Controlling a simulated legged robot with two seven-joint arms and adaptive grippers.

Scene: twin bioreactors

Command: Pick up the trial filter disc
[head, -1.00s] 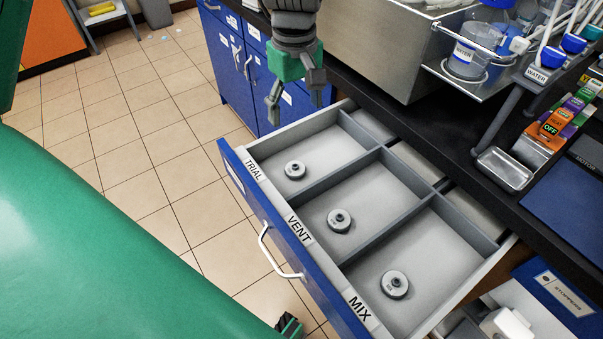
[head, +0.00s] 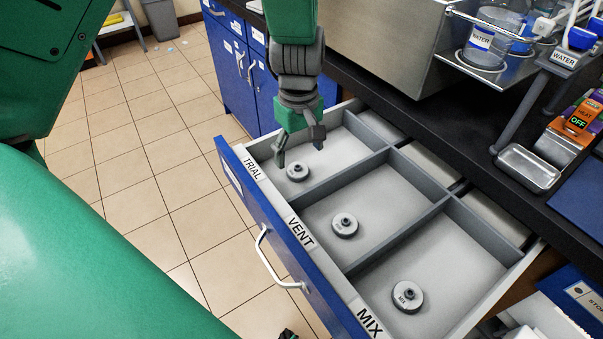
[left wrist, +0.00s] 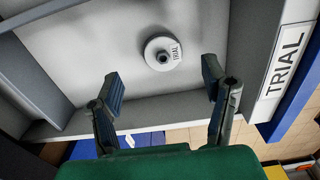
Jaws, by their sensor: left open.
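The trial filter disc (head: 297,172) is a small grey disc with a dark central stub. It lies flat in the drawer compartment labelled TRIAL. My left gripper (head: 299,150) points down over the TRIAL compartment, just above and beside the disc. Its two fingers (left wrist: 163,88) are spread and empty. The vent disc (head: 345,225) and the mix disc (head: 407,296) lie in their own compartments. My right gripper is not in view.
The blue-fronted drawer (head: 272,235) is pulled open, with grey dividers between compartments. The black counter (head: 400,95) runs behind it, with a metal box (head: 385,50), a water container (head: 487,40) and a small metal tray (head: 527,168). Tiled floor lies left of the drawer.

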